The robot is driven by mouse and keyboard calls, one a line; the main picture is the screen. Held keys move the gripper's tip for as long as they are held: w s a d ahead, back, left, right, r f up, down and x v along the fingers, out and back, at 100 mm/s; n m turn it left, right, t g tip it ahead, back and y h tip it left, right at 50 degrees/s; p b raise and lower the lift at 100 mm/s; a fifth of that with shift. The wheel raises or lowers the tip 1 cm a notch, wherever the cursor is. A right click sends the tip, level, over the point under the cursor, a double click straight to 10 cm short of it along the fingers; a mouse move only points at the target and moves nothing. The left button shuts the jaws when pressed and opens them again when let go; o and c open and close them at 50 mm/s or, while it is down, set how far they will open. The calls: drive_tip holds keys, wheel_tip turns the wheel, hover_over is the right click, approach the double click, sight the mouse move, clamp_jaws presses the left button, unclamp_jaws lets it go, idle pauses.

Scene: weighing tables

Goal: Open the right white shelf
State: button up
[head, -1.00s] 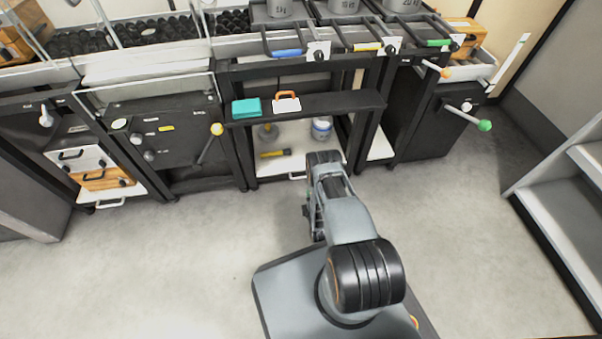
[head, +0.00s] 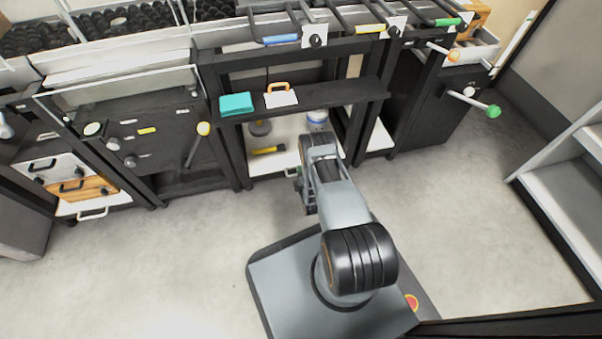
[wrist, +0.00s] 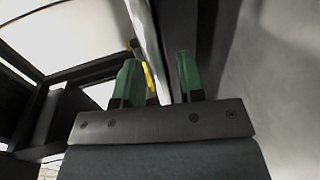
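The right white shelf (head: 270,166) is the low white board in the middle bay, under the black ledge. A yellow and black tool (head: 268,150), a grey weight-like object (head: 260,128) and a white-and-blue container (head: 318,121) stand or lie on it. In the head view my arm hides part of its front edge, and only a little green of my gripper (head: 292,172) shows by that edge. In the wrist view my gripper (wrist: 158,75) has its two green fingers apart. A pale edge and the yellow part (wrist: 149,78) show between or beyond them; I cannot tell contact.
A black ledge (head: 350,94) with a teal box (head: 237,104) and a white box with orange handle (head: 281,96) overhangs the shelf. Drawers (head: 58,169) stand at left. Knobs stick out at right (head: 492,110). Grey steps (head: 565,165) stand far right. The floor is clear.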

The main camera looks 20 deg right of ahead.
clamp_jaws()
idle(0.3)
idle(0.3)
